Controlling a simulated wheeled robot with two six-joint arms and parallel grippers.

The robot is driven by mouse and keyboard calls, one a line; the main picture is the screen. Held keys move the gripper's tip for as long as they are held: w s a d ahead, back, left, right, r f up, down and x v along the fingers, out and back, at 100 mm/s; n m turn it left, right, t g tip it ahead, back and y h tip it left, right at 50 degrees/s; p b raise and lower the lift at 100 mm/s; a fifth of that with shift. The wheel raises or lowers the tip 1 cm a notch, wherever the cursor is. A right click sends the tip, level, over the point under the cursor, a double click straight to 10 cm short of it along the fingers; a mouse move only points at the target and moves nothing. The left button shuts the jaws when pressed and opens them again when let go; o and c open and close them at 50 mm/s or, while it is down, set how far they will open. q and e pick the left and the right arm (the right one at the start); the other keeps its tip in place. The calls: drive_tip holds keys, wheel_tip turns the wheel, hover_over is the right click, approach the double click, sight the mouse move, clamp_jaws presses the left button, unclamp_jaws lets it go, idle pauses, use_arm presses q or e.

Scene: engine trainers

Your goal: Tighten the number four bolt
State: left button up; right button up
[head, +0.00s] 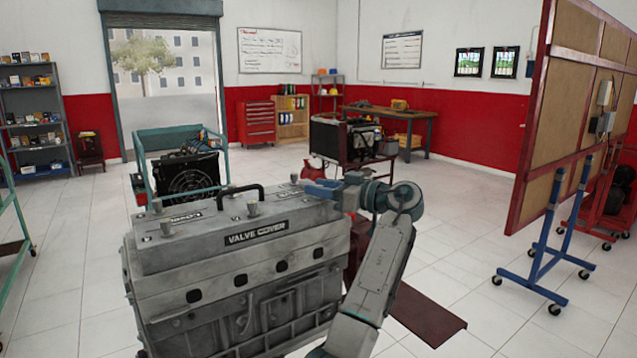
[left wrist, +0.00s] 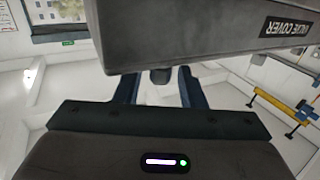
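The engine block (head: 235,300) stands in front of me with a grey valve cover (head: 210,250) on top, labelled "VALVE COVER". The cover carries a black handle and several bolt heads, among them a front-left bolt (head: 167,228) and a front-middle bolt (head: 253,209). I cannot read which is number four. My left gripper (head: 318,188) is at the cover's right end, its blue fingers pointing left. In the left wrist view the fingers (left wrist: 159,86) are apart. A dark round stub (left wrist: 160,76) shows between them beside the cover's edge (left wrist: 185,48), with gaps at both sides. My right gripper is out of view.
A teal cart (head: 148,140) with a radiator stands behind the engine. A red cart (head: 345,160) with another unit is at back centre. A board on a blue wheeled stand (head: 550,250) is at right. The tiled floor between them is mostly clear.

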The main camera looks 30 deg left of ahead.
use_arm(q)
drive_tip(key=shift+a, duration=0.5)
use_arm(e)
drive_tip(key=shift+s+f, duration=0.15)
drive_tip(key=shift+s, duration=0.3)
use_arm(q)
clamp_jaws()
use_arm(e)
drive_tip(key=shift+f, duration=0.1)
